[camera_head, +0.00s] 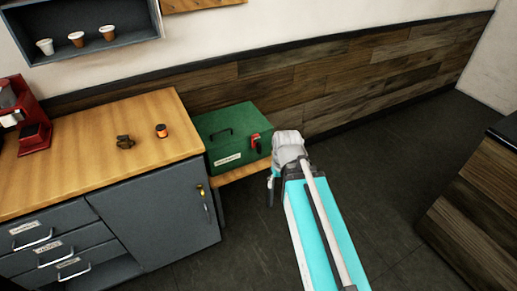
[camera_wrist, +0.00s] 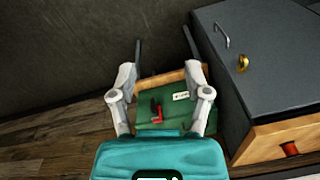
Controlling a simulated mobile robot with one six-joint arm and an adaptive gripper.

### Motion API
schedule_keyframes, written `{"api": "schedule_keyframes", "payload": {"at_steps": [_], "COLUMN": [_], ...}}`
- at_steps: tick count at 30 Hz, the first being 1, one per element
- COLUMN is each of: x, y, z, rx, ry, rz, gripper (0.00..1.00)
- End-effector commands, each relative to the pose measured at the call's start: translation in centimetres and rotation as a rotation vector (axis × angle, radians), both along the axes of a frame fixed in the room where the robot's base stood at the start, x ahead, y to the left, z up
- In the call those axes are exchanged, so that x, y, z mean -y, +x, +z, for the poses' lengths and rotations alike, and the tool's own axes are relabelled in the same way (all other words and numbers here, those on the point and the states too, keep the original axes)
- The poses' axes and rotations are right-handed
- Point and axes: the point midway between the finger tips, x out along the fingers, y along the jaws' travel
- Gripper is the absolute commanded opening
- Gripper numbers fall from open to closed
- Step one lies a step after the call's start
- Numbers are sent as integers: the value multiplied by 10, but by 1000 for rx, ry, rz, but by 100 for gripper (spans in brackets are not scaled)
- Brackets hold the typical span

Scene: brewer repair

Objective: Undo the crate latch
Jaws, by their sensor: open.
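The green crate (camera_head: 212,122) sits on a low wooden shelf, with a dark handle on its lid and a white label on its front. Its red latch (camera_head: 256,142) is on the front, near the right end. My gripper (camera_head: 271,188) is in front of the crate's right end, partly hidden by my arm. In the wrist view, my gripper (camera_wrist: 163,50) is open and empty, its fingers spread. The crate (camera_wrist: 170,112) and red latch (camera_wrist: 156,109) show between the fingers, apart from them. Whether the latch is fastened is too small to tell.
A dark part (camera_head: 125,142) and an orange-black jar (camera_head: 161,131) are on top.

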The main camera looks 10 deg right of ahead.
Motion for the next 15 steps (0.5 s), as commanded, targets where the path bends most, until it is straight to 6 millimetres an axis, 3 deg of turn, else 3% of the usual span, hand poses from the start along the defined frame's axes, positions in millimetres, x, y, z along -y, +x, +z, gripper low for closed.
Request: {"api": "schedule_keyframes", "payload": {"at_steps": [1, 15], "x": [1, -33], "y": [7, 78], "z": [-14, -84], "rx": [16, 294], "ry": [20, 261], "rz": [14, 225], "gripper": [63, 63]}}
